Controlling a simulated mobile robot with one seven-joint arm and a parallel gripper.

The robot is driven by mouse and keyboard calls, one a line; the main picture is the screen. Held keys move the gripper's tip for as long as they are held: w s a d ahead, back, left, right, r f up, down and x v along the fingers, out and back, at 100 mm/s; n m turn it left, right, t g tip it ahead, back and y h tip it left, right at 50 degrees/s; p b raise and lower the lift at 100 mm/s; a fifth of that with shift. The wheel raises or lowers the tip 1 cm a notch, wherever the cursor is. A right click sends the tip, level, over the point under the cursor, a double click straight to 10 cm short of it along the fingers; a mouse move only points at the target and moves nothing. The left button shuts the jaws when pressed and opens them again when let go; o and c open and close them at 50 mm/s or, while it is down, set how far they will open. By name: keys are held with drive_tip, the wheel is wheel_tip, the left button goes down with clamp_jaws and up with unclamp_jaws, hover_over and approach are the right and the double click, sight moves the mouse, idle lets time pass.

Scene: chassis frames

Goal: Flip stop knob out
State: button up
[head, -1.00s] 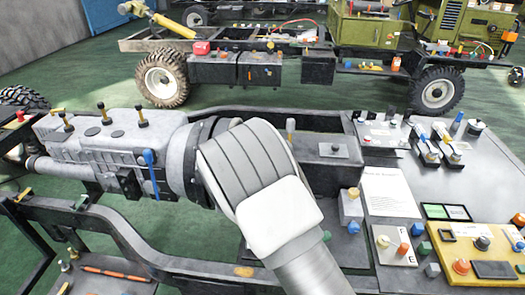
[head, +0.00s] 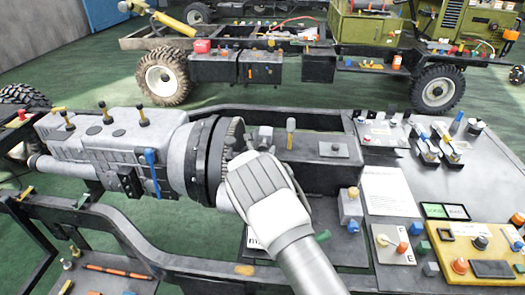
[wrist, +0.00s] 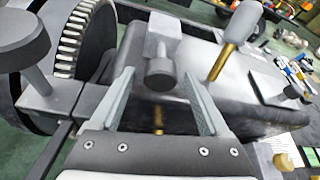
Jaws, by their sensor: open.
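A grey round-ended knob (wrist: 161,74) on a pale square block (wrist: 163,35) shows in the wrist view; it looks like the stop knob, but no label shows. My gripper (wrist: 157,84) is open, with one finger on each side below the knob. The knob's end appears between the fingertips; whether they touch it I cannot tell. In the head view a small grey block with a knob (head: 265,133) stands just beyond my wrist, which hides the fingers.
A toothed flywheel ring (wrist: 70,45) and a dark mushroom-shaped knob (wrist: 20,42) stand close on the left. A printed sheet (head: 388,190) and the yellow control panel (head: 478,250) lie farther right.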

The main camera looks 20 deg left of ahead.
drive_tip(key=shift+c, duration=0.3)
clamp_jaws()
idle(1.2)
